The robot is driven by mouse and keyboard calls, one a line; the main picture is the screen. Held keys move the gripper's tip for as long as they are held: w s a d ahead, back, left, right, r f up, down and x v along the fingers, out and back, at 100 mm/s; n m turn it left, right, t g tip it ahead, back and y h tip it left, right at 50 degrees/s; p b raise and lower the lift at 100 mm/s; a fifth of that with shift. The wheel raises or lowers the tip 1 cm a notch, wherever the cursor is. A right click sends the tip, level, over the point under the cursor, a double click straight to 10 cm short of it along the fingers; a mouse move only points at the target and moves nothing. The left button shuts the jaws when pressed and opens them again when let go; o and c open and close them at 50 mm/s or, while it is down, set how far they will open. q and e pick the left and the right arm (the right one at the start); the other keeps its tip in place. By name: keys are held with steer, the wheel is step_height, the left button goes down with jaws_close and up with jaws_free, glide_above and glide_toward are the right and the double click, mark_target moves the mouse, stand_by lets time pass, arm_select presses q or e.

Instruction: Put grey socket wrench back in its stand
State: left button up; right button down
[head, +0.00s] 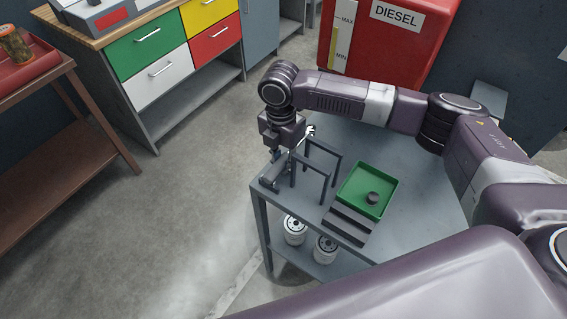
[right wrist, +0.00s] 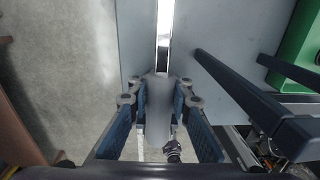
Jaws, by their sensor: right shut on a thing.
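The grey socket wrench (right wrist: 158,112) is between the fingers of my right gripper (right wrist: 160,112) in the right wrist view. Its bright metal shaft (right wrist: 164,35) runs away from the fingers over the grey table top. In the head view my right gripper (head: 274,172) is at the table's left edge, and the wrench's shiny end (head: 311,130) shows just beyond it. The stand, of dark upright frames (head: 312,172), is right beside the gripper, to its right. Its dark bars (right wrist: 245,92) also show right of the wrench in the right wrist view. The wrench is beside the stand. My left gripper is out of view.
The grey table (head: 415,195) has a green tray (head: 386,180) with a dark round part (head: 373,198) and a dark stepped block (head: 349,224). White filters (head: 294,229) stand on its lower shelf. A red diesel tank (head: 385,45) is behind. Open floor lies left.

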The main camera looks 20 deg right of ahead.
mark_target(283, 158)
steer(key=shift+s+f, duration=0.15)
steer(key=c, duration=1.7)
jaws_free()
steer(key=shift+o, duration=0.8)
steer(key=shift+o, duration=1.1)
steer(key=shift+w+r+p, duration=0.2)
steer(key=shift+r+p, duration=1.6)
steer(key=shift+p, duration=0.35)
steer(key=shift+r, duration=0.1)
